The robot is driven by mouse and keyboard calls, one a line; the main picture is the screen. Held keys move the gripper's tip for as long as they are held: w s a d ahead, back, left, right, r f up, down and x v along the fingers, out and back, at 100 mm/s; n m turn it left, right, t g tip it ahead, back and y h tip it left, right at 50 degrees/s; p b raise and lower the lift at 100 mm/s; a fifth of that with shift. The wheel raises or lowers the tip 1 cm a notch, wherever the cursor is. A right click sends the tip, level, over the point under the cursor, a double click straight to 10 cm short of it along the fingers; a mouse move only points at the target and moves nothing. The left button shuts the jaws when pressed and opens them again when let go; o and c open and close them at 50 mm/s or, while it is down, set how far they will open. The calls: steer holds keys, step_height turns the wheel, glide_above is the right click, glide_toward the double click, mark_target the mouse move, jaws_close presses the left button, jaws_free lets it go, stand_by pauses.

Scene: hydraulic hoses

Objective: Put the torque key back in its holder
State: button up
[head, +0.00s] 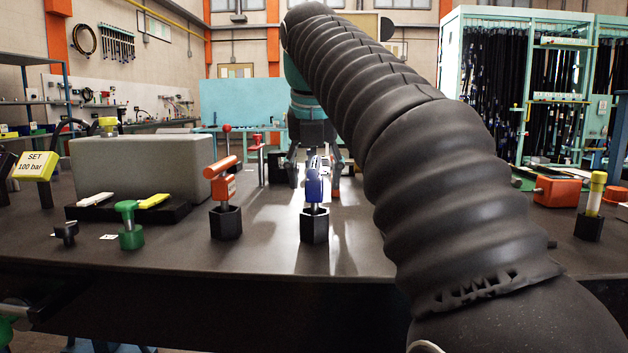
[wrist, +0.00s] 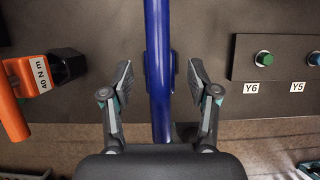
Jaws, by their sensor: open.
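A blue key (head: 315,186) with a bar handle and a metal shank stands upright in a black hexagonal holder (head: 315,226) at the middle of the bench. In the wrist view its blue handle (wrist: 158,70) runs lengthwise between my fingers. My gripper (head: 314,172) is open, one finger on each side of the blue handle, with gaps visible in the wrist view (wrist: 160,78). An orange key (head: 223,182) stands in another black holder (head: 226,222) to the left. In the wrist view the orange key (wrist: 20,95) bears a "40 N m" label.
A grey block (head: 140,165), a black tray (head: 125,211) and a green knob (head: 130,228) are at the left. An orange box (head: 558,191) and a yellow-topped cylinder (head: 596,193) are at the right. A panel (wrist: 275,57) labelled Y6 and Y5 lies beside my gripper. My arm hides the bench right of centre.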

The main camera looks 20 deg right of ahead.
steer(key=v, duration=0.6)
steer(key=shift+r, duration=0.2)
steer(key=shift+s+a, duration=0.1)
